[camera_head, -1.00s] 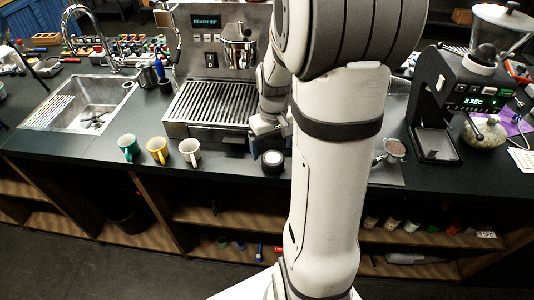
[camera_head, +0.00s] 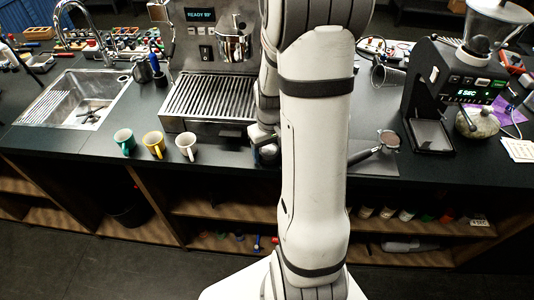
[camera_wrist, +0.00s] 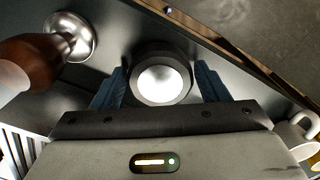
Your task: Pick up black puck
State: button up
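The black puck (camera_wrist: 161,76), a short dark cylinder with a shiny light-coloured top, stands on the dark counter in the wrist view. My gripper (camera_wrist: 162,86) is open, with its blue fingers on either side of the puck. The left finger looks very close to the puck's side, and a small gap shows at the right finger. I cannot tell whether either finger touches it. In the head view my gripper (camera_head: 267,153) is at the counter's front, right of the white mug, and my arm mostly hides it and the puck.
A wooden-handled tamper (camera_wrist: 68,40) stands close to the puck. A white mug (camera_head: 187,146), yellow mug (camera_head: 154,145) and green mug (camera_head: 125,142) stand left of my gripper. A portafilter (camera_head: 385,142) lies to the right, near the grinder (camera_head: 440,100). The counter's front edge is close.

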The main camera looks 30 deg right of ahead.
jog(key=c, duration=0.9)
jog(key=shift+c, duration=0.2)
